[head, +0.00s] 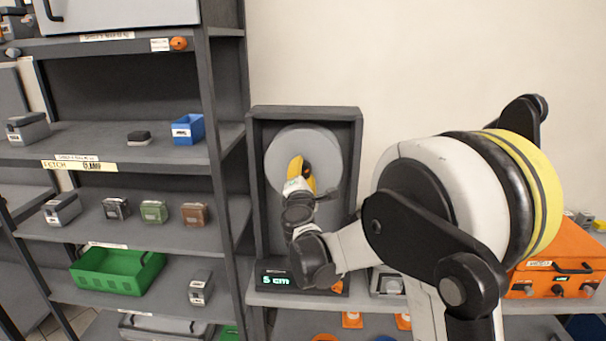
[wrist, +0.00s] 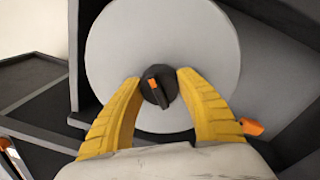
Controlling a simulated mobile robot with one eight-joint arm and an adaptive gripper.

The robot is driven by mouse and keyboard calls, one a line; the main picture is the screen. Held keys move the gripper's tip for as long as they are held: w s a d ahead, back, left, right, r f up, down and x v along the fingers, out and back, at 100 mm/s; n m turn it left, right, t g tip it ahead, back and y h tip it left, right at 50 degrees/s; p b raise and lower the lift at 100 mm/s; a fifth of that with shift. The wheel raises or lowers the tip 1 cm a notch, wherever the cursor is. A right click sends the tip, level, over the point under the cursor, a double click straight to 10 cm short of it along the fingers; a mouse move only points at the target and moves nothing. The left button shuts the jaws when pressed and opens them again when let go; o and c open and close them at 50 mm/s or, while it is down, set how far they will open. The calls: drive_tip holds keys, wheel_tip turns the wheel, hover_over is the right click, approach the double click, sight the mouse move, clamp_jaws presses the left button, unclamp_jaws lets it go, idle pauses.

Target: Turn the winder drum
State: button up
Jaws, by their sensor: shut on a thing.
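The winder drum (head: 283,153) is a light grey disc upright inside a dark open-fronted frame (head: 354,150). It also fills the middle of the wrist view (wrist: 115,45). At its centre is a round black knob (wrist: 157,88) with an orange mark. My gripper (head: 303,170) has yellow fingers and reaches the knob from the front. In the wrist view my gripper (wrist: 160,82) has one fingertip on each side of the knob, shut on it. A display (head: 281,281) below the drum reads what looks like "5 cm".
A dark shelf rack (head: 215,120) stands close on the left with small boxes, a blue bin (head: 187,129) and a green crate (head: 118,270). An orange case (head: 563,262) sits at the right. The wall above the frame is bare.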

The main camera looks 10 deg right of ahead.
drive_tip(key=m, duration=0.4)
drive_tip(key=shift+m+b, duration=0.3)
drive_tip(key=shift+m, duration=0.1)
drive_tip(key=shift+m+h, duration=0.3)
drive_tip(key=shift+m, duration=1.9)
drive_tip(key=o, duration=1.4)
drive_tip(key=shift+w, duration=0.1)
drive_tip(key=shift+o, duration=0.2)
drive_tip(key=v, duration=1.2)
